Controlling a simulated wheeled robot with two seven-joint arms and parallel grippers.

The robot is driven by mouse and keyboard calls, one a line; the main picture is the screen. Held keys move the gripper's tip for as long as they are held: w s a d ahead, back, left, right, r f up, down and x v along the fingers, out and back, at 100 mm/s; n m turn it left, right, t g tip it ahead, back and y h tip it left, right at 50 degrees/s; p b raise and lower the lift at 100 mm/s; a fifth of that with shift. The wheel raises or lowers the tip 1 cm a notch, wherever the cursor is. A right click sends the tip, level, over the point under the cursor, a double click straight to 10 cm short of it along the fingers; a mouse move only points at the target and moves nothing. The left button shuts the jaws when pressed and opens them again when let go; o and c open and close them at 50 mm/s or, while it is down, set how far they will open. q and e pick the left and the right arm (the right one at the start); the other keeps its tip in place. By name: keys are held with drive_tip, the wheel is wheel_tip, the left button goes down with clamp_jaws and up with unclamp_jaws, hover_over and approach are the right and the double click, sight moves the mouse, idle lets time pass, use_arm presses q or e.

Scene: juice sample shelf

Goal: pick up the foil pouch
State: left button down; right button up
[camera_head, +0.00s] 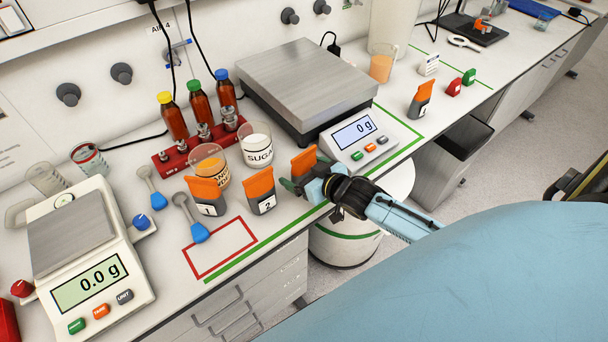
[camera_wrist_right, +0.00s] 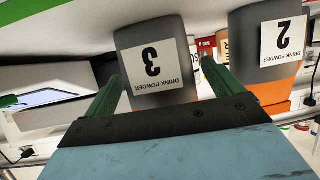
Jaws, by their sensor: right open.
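Several grey foil pouches with orange tops stand on the bench. Pouch 1 (camera_head: 207,197) and pouch 2 (camera_head: 261,191) stand upright at the centre left. Pouch 3 (camera_head: 304,161) is by my right gripper (camera_head: 305,178), which hides most of it. In the wrist view, pouch 3 (camera_wrist_right: 158,65) appears upside down with its label facing me, between the green fingers of my open right gripper (camera_wrist_right: 161,70). I cannot tell whether they touch it. Pouch 2 (camera_wrist_right: 282,45) is beside it. Another pouch (camera_head: 420,99) stands right of the large scale. My left gripper is not in view.
A large scale (camera_head: 305,78) stands behind pouch 3, its display (camera_head: 357,132) close to the gripper. A sugar beaker (camera_head: 257,148) and an orange-filled beaker (camera_head: 208,165) stand behind the pouches. A red outlined rectangle (camera_head: 220,248) on the bench is empty. The bench's front edge is near.

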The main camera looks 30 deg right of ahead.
drive_tip(key=c, duration=1.2)
drive_tip(key=shift+r, duration=0.15)
